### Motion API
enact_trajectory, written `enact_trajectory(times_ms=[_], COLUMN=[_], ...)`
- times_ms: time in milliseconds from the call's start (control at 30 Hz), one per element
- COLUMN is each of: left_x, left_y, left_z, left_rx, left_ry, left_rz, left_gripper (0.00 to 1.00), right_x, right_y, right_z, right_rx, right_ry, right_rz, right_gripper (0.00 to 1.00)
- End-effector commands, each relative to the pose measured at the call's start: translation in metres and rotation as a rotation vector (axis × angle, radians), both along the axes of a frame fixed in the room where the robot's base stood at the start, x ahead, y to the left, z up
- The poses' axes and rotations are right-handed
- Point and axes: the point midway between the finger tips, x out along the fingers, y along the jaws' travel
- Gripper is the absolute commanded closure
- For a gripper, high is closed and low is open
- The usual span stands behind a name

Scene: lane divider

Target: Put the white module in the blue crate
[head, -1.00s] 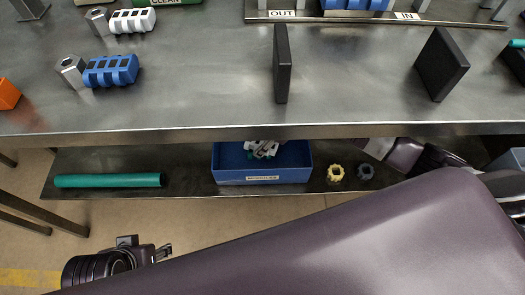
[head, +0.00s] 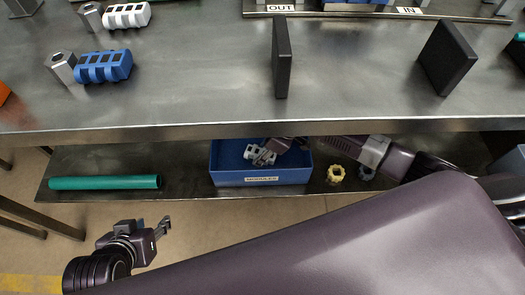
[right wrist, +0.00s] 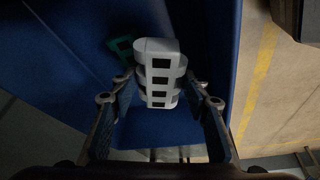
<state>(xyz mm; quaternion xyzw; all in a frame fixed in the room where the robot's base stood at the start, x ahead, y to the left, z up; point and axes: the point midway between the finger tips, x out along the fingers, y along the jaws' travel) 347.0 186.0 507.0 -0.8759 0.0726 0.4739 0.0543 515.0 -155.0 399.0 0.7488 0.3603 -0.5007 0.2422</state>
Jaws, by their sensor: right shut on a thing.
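A white module (right wrist: 159,75) with dark square openings sits between the two fingers of my right gripper (right wrist: 160,95), which is shut on it. In the head view my right gripper (head: 268,153) reaches under the bench top, and the white module (head: 254,151) is at the blue crate (head: 230,178) on the lower shelf. In the right wrist view, the crate's blue inside (right wrist: 205,25) surrounds the module; I cannot tell whether it touches the floor. My left gripper (head: 163,227) hangs empty in front of the shelf; its finger gap is unclear.
A green piece (right wrist: 121,47) lies inside the crate. A green tube (head: 105,183), a yellow ring (head: 336,174) and a grey ring (head: 365,173) are on the lower shelf.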

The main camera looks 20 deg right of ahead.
Motion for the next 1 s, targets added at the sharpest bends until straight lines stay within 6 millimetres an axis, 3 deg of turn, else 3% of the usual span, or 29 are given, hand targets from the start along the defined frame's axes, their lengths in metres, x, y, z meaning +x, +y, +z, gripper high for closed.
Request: enact_trajectory(times_ms=[367, 400, 533, 833, 1000], left_x=[0.005, 0.005, 0.005, 0.004, -0.005], left_y=[-0.002, -0.002, -0.002, -0.002, 0.001], left_z=[0.003, 0.003, 0.003, 0.003, -0.001], left_rx=[-0.004, -0.005, -0.005, -0.004, 0.004], left_ry=[-0.023, -0.024, -0.024, -0.018, 0.024], left_rz=[-0.002, -0.002, -0.002, -0.002, 0.001], left_gripper=[0.6, 0.6, 0.6, 0.6, 0.6], right_x=[0.0, 0.0, 0.0, 0.0, -0.001], right_y=[0.0, 0.0, 0.0, 0.0, -0.001], right_z=[-0.008, -0.009, -0.009, -0.007, 0.008], right_rx=[0.001, 0.0, 0.0, 0.001, 0.001], right_ry=[-0.001, 0.0, 0.0, -0.001, -0.001], right_rz=[0.001, 0.001, 0.001, 0.001, 0.001], right_gripper=[0.85, 0.53, 0.4, 0.4, 0.4])
